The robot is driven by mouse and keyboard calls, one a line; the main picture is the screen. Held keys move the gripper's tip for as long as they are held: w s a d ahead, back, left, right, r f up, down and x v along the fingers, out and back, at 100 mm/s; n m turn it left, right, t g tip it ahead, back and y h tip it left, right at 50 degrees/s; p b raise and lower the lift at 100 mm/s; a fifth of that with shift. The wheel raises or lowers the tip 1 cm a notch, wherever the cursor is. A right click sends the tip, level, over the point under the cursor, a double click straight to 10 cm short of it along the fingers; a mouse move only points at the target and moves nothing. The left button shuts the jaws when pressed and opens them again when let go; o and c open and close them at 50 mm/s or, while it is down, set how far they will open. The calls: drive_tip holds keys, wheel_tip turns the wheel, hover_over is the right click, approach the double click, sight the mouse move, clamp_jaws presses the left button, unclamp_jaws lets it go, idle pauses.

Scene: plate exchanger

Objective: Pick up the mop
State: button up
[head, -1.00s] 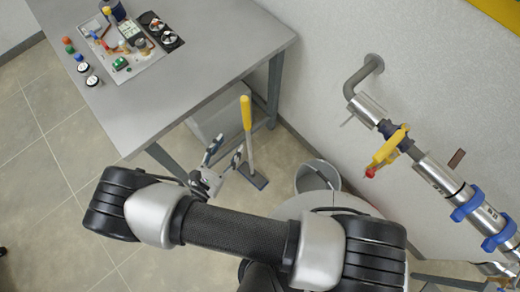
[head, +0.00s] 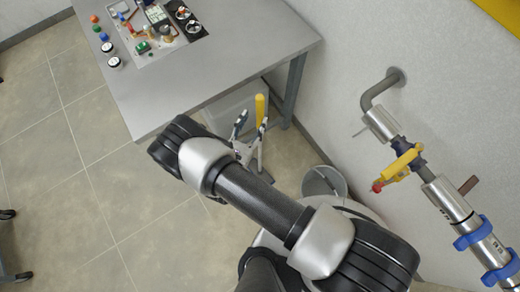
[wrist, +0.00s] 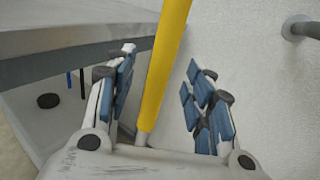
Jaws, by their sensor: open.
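The mop has a yellow upper handle (head: 260,107) and a paler lower shaft, and it stands near the table's right end. In the wrist view its yellow handle (wrist: 164,62) rises, slightly tilted, between my two fingers. My gripper (head: 251,125) is open, with one finger on each side of the handle. In the wrist view my gripper (wrist: 160,85) shows gaps between its blue pads and the handle. The mop's foot is mostly hidden behind my gripper and arm in the head view.
A grey table (head: 215,62) with a control panel (head: 150,28) stands at upper left. A grey bin (head: 324,184) stands right of the mop. Along the right wall runs a pipe with a yellow valve handle (head: 399,165). The tiled floor at left is mostly clear.

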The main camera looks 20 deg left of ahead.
sight(258, 114)
drive_tip(key=shift+w+d+b, duration=0.1)
drive_tip(key=shift+w+d, duration=0.05)
drive_tip(key=shift+w, duration=0.75)
drive_tip(key=shift+w+d+b, duration=0.15)
drive_tip(key=shift+w+d, duration=0.05)
drive_tip(key=shift+w, duration=0.7)
drive_tip(key=shift+w+d+b, duration=0.1)
drive_tip(key=shift+w+d, duration=0.05)
drive_tip(key=shift+w, duration=0.75)
drive_tip(key=shift+c, duration=0.4)
clamp_jaws()
